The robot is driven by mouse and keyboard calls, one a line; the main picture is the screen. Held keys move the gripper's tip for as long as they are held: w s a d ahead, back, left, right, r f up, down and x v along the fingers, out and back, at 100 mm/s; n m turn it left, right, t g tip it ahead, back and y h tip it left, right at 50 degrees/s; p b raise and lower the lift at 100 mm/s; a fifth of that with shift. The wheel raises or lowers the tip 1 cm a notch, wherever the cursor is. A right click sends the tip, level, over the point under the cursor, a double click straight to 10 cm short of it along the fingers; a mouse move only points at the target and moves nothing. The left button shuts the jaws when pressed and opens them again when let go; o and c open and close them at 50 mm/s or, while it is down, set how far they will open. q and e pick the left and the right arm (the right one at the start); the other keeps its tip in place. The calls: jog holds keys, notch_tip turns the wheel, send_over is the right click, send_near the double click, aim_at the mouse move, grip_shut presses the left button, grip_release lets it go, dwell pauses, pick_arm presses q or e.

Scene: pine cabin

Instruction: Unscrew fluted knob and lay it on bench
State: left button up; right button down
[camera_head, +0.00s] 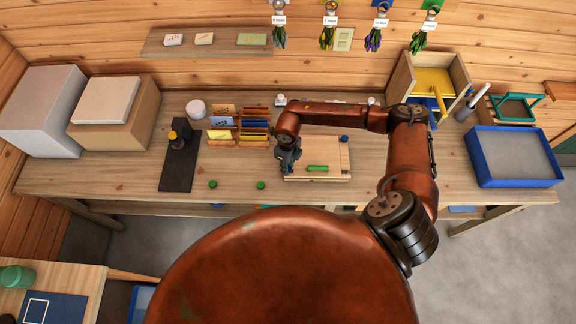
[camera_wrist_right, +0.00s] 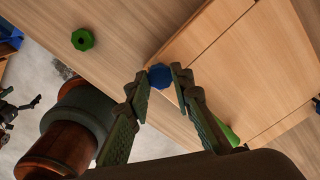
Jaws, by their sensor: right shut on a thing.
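My right gripper (camera_head: 287,166) is over the left end of the light wooden board (camera_head: 315,145) on the bench (camera_head: 110,180). In the right wrist view its fingertips (camera_wrist_right: 160,78) are shut on a blue fluted knob (camera_wrist_right: 160,76) at the board's edge. I cannot tell whether the knob touches the board. In the head view the gripper hides this knob. Another blue knob (camera_head: 344,138) sits at the board's back right. Two green knobs (camera_head: 213,184) (camera_head: 261,184) lie on the bench at the front left. My left gripper is not in view.
A green handle (camera_head: 317,168) lies on the board near its front. A rack of cards (camera_head: 238,124) and a dark stand (camera_head: 180,150) are to the left. A blue-rimmed tray (camera_head: 477,154) is at the right. The front bench strip left of the board has bare room.

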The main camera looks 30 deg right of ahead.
jog(key=n, duration=0.5)
jog(key=shift+d, duration=0.1)
jog(key=n, duration=0.5)
jog(key=shift+r+p, duration=1.25)
jog(key=shift+r, duration=1.35)
